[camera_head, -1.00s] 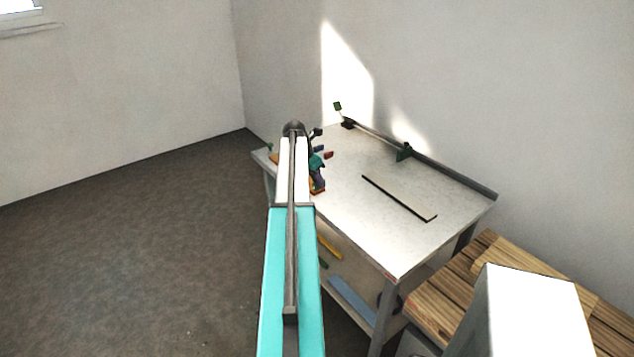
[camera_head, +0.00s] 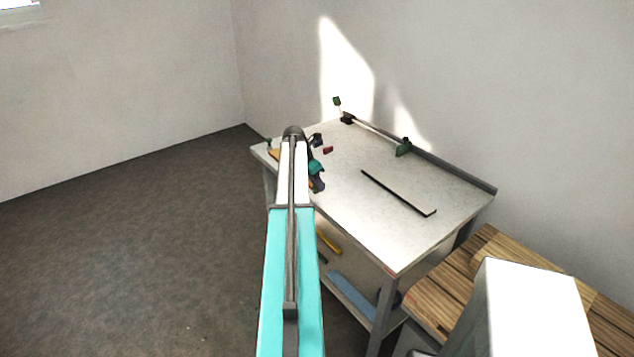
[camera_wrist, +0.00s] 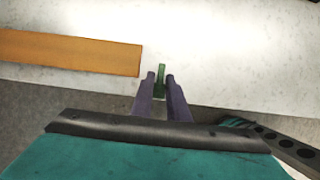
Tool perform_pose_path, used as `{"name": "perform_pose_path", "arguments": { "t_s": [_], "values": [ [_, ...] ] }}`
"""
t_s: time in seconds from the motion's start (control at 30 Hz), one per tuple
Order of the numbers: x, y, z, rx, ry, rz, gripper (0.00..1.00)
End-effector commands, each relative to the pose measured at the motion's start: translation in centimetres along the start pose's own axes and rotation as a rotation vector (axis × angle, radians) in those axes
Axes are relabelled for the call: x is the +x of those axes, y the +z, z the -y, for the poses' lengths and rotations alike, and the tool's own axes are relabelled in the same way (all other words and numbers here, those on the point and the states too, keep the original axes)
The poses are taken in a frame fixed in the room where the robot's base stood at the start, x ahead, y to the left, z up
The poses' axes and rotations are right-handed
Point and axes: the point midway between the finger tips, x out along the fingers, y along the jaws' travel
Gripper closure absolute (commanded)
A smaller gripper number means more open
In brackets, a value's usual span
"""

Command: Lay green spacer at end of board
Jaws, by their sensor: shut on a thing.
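The green spacer (camera_wrist: 161,76) is a small narrow upright-looking piece between my gripper's fingertips in the wrist view. My gripper (camera_wrist: 160,82) is shut on it. An orange-brown board (camera_wrist: 70,52) lies on the white table at the left of the wrist view. Its right end is a short way left of the spacer, with a gap between them in the picture. In the head view my gripper (camera_head: 318,184) is over the table's left edge, and my arm hides most of the orange board (camera_head: 274,154). The spacer cannot be made out there.
The pale worktable (camera_head: 370,225) carries a red block (camera_head: 328,150), a long thin strip (camera_head: 398,192) and a dark rail with a green clamp (camera_head: 404,148) along the back. A slatted wooden surface (camera_head: 470,268) stands at the right. The table's front middle is clear.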

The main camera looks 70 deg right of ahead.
Motion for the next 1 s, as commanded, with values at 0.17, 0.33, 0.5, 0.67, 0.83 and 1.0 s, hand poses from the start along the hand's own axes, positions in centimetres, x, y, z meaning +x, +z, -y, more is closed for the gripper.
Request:
{"name": "perform_pose_path", "arguments": {
  "t_s": [0.17,0.33,0.5,0.67,0.83,1.0],
  "values": [
    [1.0,-0.4,0.0,0.000,-0.001,0.000,1.00],
    [1.7,-0.7,0.0,0.000,-0.001,0.000,1.00],
    [2.1,-0.9,0.0,0.000,0.000,0.000,1.00],
    [2.3,-0.9,0.0,0.000,0.000,0.000,1.00],
    [2.3,-1.0,0.0,0.000,0.000,0.000,1.00],
    [2.3,-1.0,0.0,0.000,0.000,0.000,0.72]
  ]
}}
